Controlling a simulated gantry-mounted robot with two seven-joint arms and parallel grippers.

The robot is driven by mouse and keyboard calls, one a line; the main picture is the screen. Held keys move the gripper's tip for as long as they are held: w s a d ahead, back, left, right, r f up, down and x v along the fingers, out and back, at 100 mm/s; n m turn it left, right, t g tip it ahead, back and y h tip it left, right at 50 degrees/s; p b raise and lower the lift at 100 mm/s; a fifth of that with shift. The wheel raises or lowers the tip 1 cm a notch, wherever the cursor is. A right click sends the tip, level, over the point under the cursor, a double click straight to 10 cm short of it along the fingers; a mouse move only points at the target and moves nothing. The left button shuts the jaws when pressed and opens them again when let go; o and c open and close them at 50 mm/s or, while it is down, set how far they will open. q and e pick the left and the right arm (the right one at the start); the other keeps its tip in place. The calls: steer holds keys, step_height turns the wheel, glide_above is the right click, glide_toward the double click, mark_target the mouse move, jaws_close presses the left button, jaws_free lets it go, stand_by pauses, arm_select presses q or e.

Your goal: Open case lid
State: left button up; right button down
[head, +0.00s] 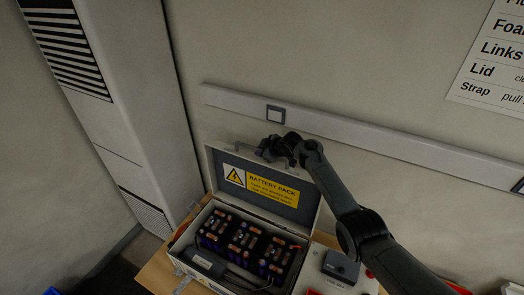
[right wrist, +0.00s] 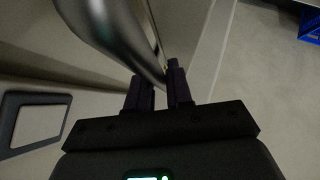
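The battery case (head: 228,278) stands on a wooden-edged table, its lid (head: 292,213) raised steeply behind the open box, near the wall. A yellow BATTERY PACK label (head: 273,189) is on the lid's inner face. My right gripper (head: 272,148) is at the lid's top edge, by its handle. In the right wrist view, the two dark fingers (right wrist: 161,90) are close together, and the blurred grey handle (right wrist: 120,35) runs down into the narrow gap between them. My left gripper is not in view.
Battery cells (head: 240,238) fill the case. A small dark device (head: 341,266) and red items lie right of it. A wall rail with a square switch (head: 276,114) runs just above the lid. A tall white cabinet (head: 110,90) stands left. Open floor shows in the right wrist view.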

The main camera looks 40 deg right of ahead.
steer(key=c, duration=1.1)
jaws_free()
steer(key=shift+a+f, duration=0.15)
steer(key=shift+f, duration=0.05)
steer(key=shift+r, duration=0.15)
steer(key=shift+s+r, duration=0.25)
steer(key=shift+s, duration=0.1)
steer(key=p+v, duration=0.1)
steer(key=v, duration=0.8)
steer(key=shift+s+r, duration=0.2)
steer(key=shift+s, duration=0.15)
